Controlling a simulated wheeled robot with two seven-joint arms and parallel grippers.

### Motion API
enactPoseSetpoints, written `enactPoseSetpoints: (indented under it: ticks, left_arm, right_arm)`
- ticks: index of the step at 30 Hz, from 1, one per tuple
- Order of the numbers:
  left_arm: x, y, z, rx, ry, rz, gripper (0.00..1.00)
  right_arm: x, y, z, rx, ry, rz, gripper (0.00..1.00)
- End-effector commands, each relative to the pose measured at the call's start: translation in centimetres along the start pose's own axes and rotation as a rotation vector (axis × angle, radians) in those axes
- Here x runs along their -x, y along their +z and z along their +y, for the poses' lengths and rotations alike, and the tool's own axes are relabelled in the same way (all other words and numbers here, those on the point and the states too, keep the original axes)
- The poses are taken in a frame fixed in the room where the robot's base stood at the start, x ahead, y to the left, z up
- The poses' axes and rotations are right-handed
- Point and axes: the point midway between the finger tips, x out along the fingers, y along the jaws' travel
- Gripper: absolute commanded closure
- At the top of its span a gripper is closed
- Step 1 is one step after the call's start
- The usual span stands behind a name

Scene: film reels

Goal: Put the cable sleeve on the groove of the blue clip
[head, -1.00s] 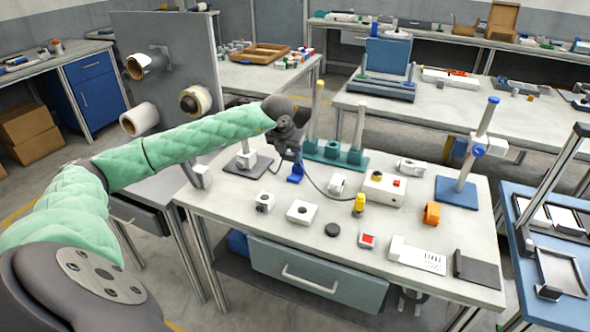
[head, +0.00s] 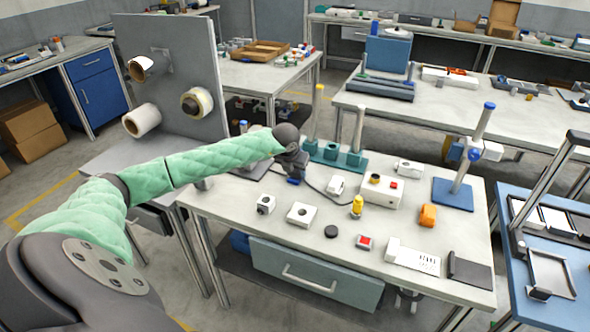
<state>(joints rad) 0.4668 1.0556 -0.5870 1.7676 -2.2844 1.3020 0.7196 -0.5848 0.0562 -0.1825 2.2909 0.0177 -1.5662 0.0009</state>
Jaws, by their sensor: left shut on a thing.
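My left gripper (head: 295,178) points down over the near table, just right of the middle of the picture. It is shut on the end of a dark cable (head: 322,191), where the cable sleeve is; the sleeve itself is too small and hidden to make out. A small part of the blue clip (head: 293,182) shows right at the gripper's tip; the rest of the clip and its groove are hidden by the gripper. I cannot tell whether the sleeve touches the groove. The cable runs right along the tabletop towards a white box (head: 381,191). My right gripper is out of view.
A teal base with posts (head: 330,155) stands close behind the gripper. White blocks (head: 301,214), a yellow-topped piece (head: 357,207) and a black disc (head: 331,231) lie in front and to the right. A blue stand (head: 453,195) is farther right.

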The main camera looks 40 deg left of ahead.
Motion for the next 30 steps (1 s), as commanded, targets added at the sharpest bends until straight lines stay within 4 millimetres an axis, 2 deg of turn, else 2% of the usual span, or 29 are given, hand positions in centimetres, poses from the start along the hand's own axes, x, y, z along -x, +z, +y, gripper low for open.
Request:
enactPoseSetpoints:
  ticks: [3, 8, 28, 29, 30]
  left_arm:
    - [-0.3, -0.2, 0.0, 0.000, 0.000, 0.000, 0.77]
    - [-0.6, -0.3, 0.0, 0.000, -0.001, -0.001, 0.77]
    - [-0.8, -0.4, 0.0, 0.000, 0.000, -0.001, 0.77]
    - [-0.8, -0.4, 0.0, 0.000, 0.000, -0.001, 0.51]
    - [-0.8, -0.4, 0.0, 0.000, 0.000, -0.001, 0.43]
  right_arm:
    - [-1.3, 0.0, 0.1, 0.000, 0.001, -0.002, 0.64]
    - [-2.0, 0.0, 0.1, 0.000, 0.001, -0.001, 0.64]
    - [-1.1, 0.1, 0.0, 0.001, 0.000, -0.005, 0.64]
    - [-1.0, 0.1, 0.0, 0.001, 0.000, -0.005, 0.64]
    - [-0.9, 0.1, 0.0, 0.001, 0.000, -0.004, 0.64]
